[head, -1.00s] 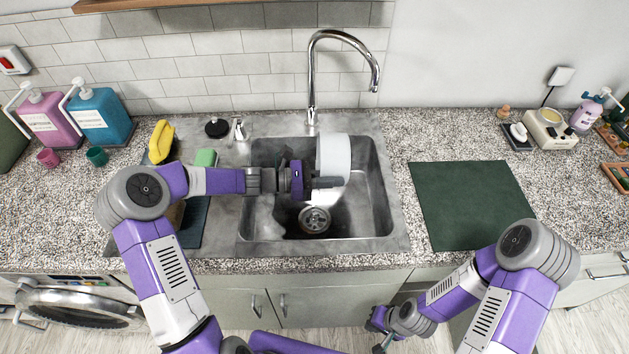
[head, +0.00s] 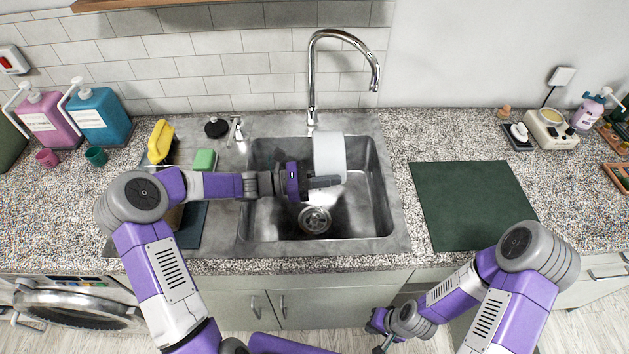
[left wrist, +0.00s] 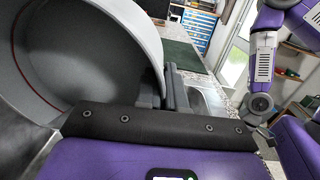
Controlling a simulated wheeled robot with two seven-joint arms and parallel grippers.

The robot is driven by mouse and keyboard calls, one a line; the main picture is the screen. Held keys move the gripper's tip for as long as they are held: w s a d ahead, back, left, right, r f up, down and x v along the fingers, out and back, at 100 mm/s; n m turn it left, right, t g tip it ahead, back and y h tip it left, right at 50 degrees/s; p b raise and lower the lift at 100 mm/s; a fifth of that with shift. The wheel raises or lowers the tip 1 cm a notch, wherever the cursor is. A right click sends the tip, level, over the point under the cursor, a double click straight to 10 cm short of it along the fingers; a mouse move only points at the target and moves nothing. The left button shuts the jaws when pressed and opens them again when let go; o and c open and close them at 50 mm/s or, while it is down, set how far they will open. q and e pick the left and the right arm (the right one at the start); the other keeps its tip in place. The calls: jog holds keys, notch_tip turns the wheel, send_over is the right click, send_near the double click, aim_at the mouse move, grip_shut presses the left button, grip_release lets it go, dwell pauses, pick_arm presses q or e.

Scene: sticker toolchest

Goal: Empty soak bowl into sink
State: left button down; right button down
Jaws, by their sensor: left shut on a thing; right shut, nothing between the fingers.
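The white soak bowl (head: 329,153) is tipped on its side above the sink (head: 370,215), below the tap. My left gripper (head: 325,183) is shut on the bowl's rim at its near side. In the left wrist view the bowl (left wrist: 90,50) fills the upper left; its pale inside with a thin red line shows, and I see nothing lying in it. The left fingers (left wrist: 172,92) are at its edge. The sink's drain (head: 315,220) shows below the gripper. My right gripper (head: 380,340) is low in front of the cabinets, shut and empty.
A chrome tap (head: 312,85) arches over the back of the sink. A green sponge (head: 204,160) and a yellow item (head: 160,141) lie left of the sink. A dark green mat (head: 472,205) lies bare to the right. Soap bottles (head: 100,115) stand at the back left.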

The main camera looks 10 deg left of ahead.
pick_arm(q)
jog(key=shift+s+a+r+t+h+b, duration=0.1)
jog(key=shift+a+t+h+b, duration=0.1)
jog(key=shift+a+h, duration=0.3)
jog(key=shift+s+a+r+t+h+b, duration=0.1)
jog(key=shift+a+t+h+b, duration=0.15)
jog(key=shift+h, duration=0.35)
dwell(0.6)
